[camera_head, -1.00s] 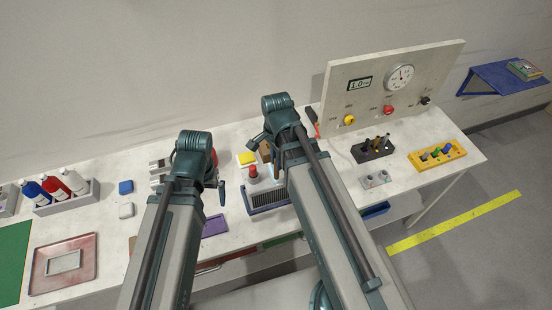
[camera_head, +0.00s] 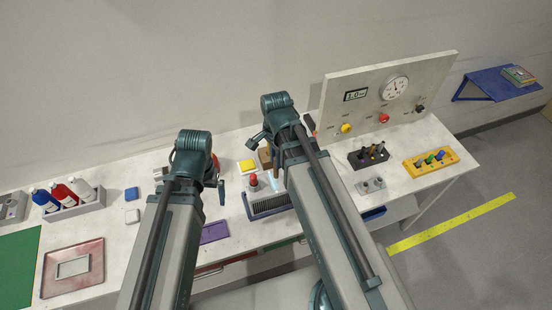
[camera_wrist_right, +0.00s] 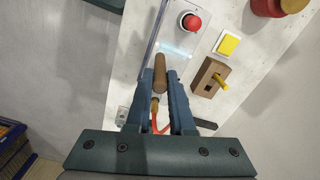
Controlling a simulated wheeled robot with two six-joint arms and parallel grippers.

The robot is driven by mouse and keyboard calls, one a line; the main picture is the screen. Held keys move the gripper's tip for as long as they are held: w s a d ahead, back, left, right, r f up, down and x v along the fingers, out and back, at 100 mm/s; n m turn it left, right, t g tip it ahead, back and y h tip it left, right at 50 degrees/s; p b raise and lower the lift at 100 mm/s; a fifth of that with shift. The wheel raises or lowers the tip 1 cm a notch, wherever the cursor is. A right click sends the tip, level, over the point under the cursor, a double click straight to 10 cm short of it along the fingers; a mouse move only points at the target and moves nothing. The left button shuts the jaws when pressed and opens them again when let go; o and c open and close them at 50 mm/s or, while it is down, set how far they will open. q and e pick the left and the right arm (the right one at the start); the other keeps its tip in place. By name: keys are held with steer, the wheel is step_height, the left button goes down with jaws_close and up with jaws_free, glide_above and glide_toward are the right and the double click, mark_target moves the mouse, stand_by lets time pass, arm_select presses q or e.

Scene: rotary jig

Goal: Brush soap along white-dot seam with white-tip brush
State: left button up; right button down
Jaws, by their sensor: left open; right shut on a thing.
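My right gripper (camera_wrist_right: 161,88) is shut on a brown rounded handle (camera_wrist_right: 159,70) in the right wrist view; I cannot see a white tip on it. My left gripper (camera_head: 221,190) is open and empty over the table in the head view, left of the vented grey box. No white-dot seam or soap can be made out.
A yellow pad (camera_wrist_right: 228,44) and a brown block with a yellow peg (camera_wrist_right: 209,76) lie close to the right gripper. A gauge panel (camera_head: 440,75) stands at the back right. Bottles in a grey rack (camera_head: 85,206) and a pink tray (camera_head: 50,287) are at left.

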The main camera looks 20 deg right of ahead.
steer(key=shift+r+p, duration=1.55)
